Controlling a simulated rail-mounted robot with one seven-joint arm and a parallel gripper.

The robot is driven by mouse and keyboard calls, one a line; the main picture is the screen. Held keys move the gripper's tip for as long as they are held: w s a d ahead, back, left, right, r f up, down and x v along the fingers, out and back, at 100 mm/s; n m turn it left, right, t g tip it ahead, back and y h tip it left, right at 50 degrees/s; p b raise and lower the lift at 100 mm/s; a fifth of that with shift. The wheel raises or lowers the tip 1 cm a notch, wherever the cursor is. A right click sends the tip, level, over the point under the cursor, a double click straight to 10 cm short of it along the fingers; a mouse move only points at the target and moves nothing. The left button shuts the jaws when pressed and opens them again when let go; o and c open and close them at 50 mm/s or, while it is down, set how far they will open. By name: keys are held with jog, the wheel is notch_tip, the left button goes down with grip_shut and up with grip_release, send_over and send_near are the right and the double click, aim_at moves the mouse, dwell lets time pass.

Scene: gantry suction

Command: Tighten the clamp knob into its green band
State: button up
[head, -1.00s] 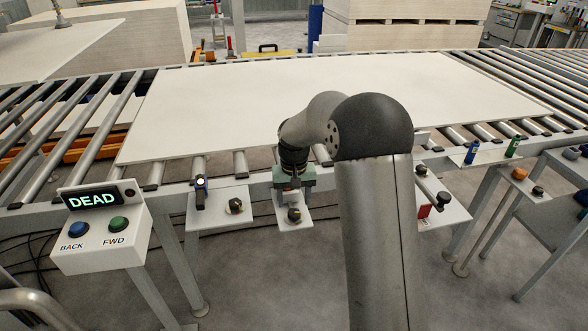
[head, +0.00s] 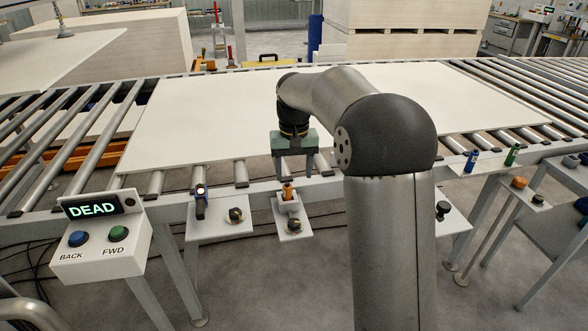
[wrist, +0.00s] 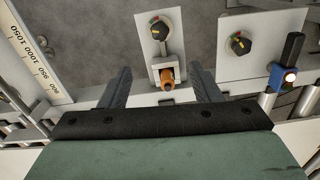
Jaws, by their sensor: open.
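Two black knobs with coloured dial marks sit on separate pale plates at the conveyor's near edge. One knob (head: 292,225) shares its plate with an upright orange-topped piece (head: 288,193); the other knob (head: 236,215) is on the plate to the left. I cannot tell which is the clamp knob. The wrist view shows the nearer knob (wrist: 160,30), the orange piece (wrist: 168,77) and the second knob (wrist: 240,43). The pointers are too small to read against the bands. My gripper (head: 295,178) is open and empty, above and behind the orange piece, fingers pointing down.
A blue device with a lit lamp (head: 200,195) stands beside the left plate. A large white board (head: 200,125) lies on the rollers behind. A control box (head: 100,245) reading DEAD is at front left. A ruler (wrist: 30,50) shows in the wrist view.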

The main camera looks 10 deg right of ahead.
aim_at(294, 221)
jog(key=shift+a+p, duration=0.1)
jog(key=shift+p, duration=0.55)
notch_tip(294, 221, down, 18)
jog(key=shift+r, duration=0.25)
jog(key=c, duration=1)
